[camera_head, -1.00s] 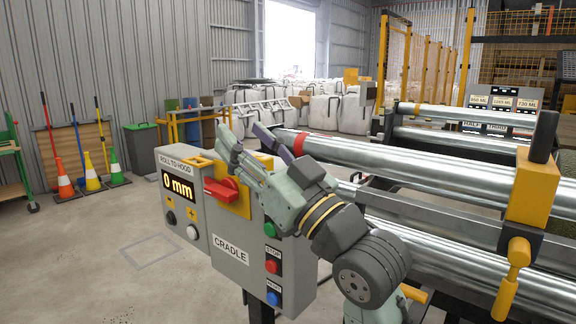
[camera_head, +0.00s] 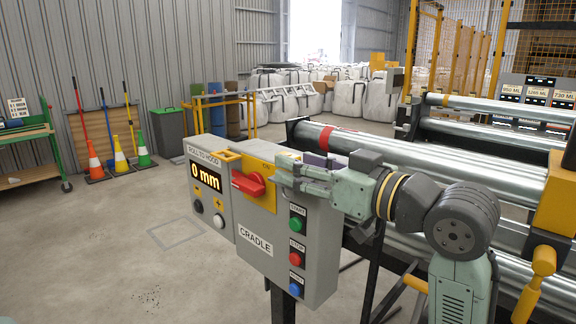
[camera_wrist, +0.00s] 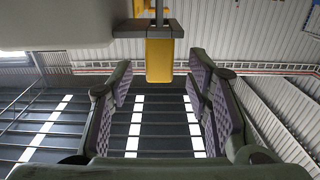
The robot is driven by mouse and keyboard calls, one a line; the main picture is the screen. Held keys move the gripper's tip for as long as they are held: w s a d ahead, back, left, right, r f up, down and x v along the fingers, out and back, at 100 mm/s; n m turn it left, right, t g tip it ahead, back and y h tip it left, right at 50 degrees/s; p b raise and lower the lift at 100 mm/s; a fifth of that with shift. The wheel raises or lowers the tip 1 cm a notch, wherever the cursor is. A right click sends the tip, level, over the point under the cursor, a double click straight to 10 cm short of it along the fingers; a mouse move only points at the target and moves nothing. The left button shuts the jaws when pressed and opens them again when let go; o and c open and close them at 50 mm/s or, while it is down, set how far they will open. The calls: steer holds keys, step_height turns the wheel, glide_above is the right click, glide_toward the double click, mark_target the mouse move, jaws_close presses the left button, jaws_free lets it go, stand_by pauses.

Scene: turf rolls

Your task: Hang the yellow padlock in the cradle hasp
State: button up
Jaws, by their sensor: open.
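The grey cradle control box (camera_head: 318,262) stands in the middle of the head view, with a yellow plate (camera_head: 262,197) and a red rotary handle (camera_head: 247,184) on its front. My gripper (camera_head: 281,175) points left, just right of the red handle. In the wrist view my gripper (camera_wrist: 160,92) has its two padded fingers spread. A yellow block that looks like the padlock (camera_wrist: 160,62) shows between and beyond the fingertips, apart from both. A dark bar and a metal rod show above it. I cannot tell whether its shackle is through the hasp. The padlock is not distinguishable in the head view.
Steel rollers (camera_head: 430,160) run behind my arm to the right. A yellow clamp with a handle (camera_head: 540,270) stands at the right edge. Cones (camera_head: 120,160) and a green-lidded bin (camera_head: 169,133) stand at the back left. The floor left of the box is clear.

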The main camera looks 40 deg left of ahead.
mark_target(288, 154)
steer(key=a, duration=0.3)
steer(key=shift+w+a+p, duration=0.15)
steer(key=shift+a+p, duration=0.2)
steer(key=shift+p, duration=0.05)
jaws_close()
stand_by(0.3)
